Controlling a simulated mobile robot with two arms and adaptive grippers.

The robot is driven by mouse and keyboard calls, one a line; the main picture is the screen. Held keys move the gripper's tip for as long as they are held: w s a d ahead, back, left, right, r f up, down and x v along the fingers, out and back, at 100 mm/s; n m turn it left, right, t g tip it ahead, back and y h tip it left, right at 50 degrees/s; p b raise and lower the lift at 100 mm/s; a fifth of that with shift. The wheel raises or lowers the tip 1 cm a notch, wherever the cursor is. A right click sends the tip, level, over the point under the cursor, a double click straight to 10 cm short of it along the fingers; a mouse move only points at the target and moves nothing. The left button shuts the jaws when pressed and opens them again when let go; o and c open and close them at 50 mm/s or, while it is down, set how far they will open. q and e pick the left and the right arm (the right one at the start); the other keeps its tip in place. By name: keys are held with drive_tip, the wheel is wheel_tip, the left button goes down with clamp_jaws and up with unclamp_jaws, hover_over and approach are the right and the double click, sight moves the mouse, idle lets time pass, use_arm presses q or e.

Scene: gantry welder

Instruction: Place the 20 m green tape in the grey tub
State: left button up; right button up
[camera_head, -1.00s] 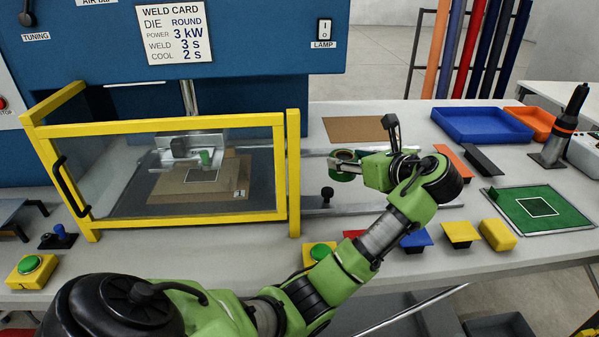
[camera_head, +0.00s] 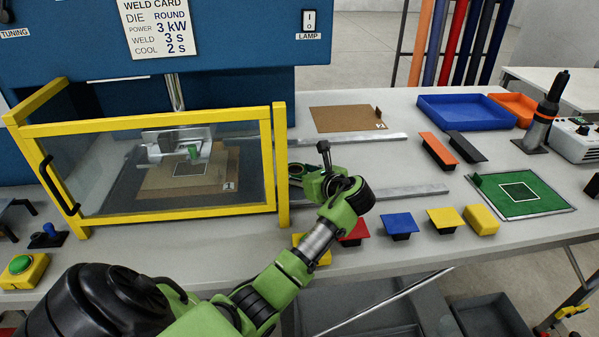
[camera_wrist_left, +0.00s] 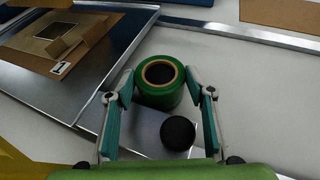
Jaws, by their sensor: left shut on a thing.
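A green tape roll (camera_wrist_left: 158,98) with a tan core and dark hole shows in the left wrist view. My left gripper (camera_wrist_left: 161,84) is shut on it, one finger at each side. In the head view my left gripper (camera_head: 303,178) is just right of the yellow guard frame, over the metal rails, and its arm hides much of what it holds. I cannot read a length on the roll. A dark grey tub (camera_head: 490,318) stands below the table's front edge at the lower right. My right gripper is not in view.
A yellow-framed clear guard (camera_head: 279,165) stands left of the gripper. A black knob (camera_wrist_left: 178,133) is near the roll. Red, blue (camera_head: 398,223) and yellow pieces line the front edge. A green mat (camera_head: 540,205) and blue tray (camera_head: 465,123) lie right. Another grey container (camera_head: 365,318) shows below the table.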

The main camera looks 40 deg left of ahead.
use_arm(q)
drive_tip(key=o, duration=1.2)
